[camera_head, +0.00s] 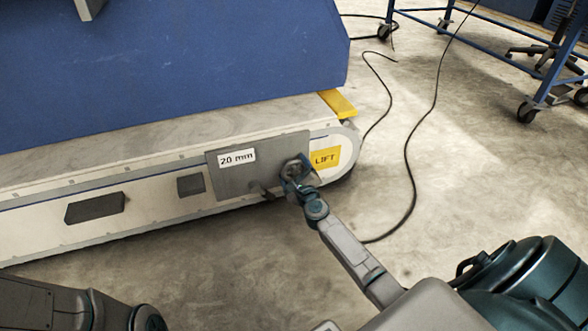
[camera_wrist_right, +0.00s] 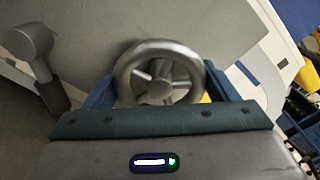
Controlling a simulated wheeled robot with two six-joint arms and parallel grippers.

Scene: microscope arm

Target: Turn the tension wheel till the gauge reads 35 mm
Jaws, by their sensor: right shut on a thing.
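The tension wheel (camera_wrist_right: 158,76) is a small grey metal handwheel with spokes, on a grey plate (camera_head: 228,181) on the side of a long white machine base. My right gripper (camera_wrist_right: 158,85) is shut on the wheel's rim, one blue finger on each side. In the head view my right gripper (camera_head: 299,178) covers much of the wheel. The gauge (camera_head: 237,158) is a white label on the plate and appears to read 20 mm. My left gripper is out of view; only part of my left arm shows at the bottom left.
A grey lever with a round head (camera_wrist_right: 32,48) sticks out left of the wheel. A yellow LIFT label (camera_head: 325,158) is to its right. A large blue body (camera_head: 170,65) stands on the base. Black cables (camera_head: 408,160) lie on the open floor at right, near a blue wheeled cart (camera_head: 480,50).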

